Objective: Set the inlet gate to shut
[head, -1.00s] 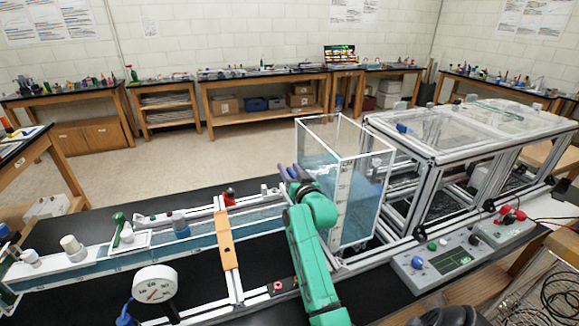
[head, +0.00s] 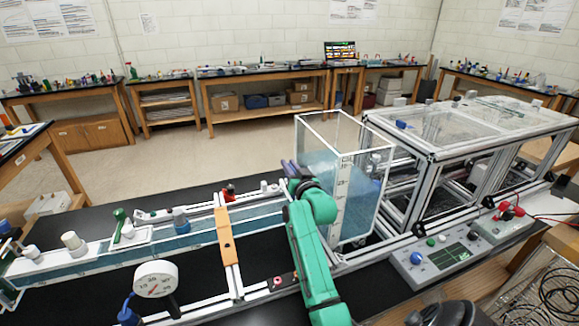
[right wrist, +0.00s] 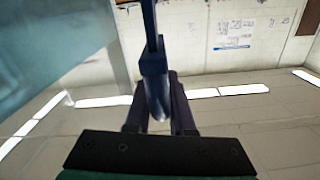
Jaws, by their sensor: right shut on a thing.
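My right gripper (head: 290,167) is at the near left side of the clear water tank (head: 340,200), by the end of the long water channel (head: 130,258). In the right wrist view, my right gripper (right wrist: 160,112) is shut on a slim dark blue handle (right wrist: 152,65). The handle stands up from between the dark fingers. It looks like the inlet gate's handle, but the gate itself is hidden behind my green arm in the head view, so its setting cannot be told. My left gripper is not in view.
A round dial gauge (head: 156,279) stands in front of the channel. An orange crosspiece (head: 225,238) spans it. A control box (head: 440,258) with knobs lies at the right, before the extrusion frame (head: 430,160). The black bench top is partly clear behind the channel.

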